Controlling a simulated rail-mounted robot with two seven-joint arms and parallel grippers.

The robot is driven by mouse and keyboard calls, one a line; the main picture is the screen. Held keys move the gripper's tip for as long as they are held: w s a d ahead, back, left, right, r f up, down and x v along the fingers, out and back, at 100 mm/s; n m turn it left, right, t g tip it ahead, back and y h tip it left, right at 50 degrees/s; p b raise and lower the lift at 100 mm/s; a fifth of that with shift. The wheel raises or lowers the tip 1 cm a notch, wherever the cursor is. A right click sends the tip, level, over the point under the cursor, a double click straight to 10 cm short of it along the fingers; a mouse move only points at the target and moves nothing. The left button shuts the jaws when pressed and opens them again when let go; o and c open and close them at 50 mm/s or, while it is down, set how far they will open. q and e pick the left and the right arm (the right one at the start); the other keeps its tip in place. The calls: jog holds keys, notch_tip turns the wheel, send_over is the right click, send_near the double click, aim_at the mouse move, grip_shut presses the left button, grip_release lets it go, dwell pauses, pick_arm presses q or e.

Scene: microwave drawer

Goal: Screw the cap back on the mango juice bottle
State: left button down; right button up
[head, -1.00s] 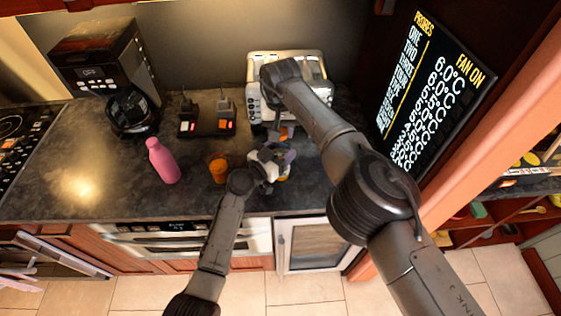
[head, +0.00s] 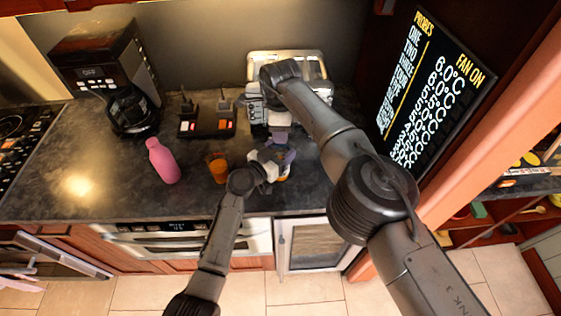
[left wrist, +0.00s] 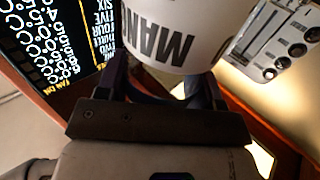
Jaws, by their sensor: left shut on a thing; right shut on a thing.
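The mango juice bottle (left wrist: 160,35) fills the top of the left wrist view, with a white label and dark letters starting "MAN". My left gripper (left wrist: 162,84) has a finger on each side of it and is shut on it. In the head view the bottle (head: 283,179) stands near the counter's front, mostly covered by my grippers. My left gripper (head: 266,167) reaches it from the front left. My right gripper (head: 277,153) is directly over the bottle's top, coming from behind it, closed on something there. The cap is hidden between its fingers, so its fit on the neck cannot be seen.
An orange cup (head: 218,170) stands just left of the bottle. A pink bottle (head: 162,161) stands farther left. Behind are a black tray with switches (head: 207,122), a coffee maker (head: 108,75) and a white toaster-like appliance (head: 290,65). The front-left counter is clear.

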jog(key=m, duration=1.8)
jog(key=shift+f, duration=0.1)
jog(key=m, duration=1.6)
jog(key=shift+d, duration=0.1)
jog(key=o, duration=1)
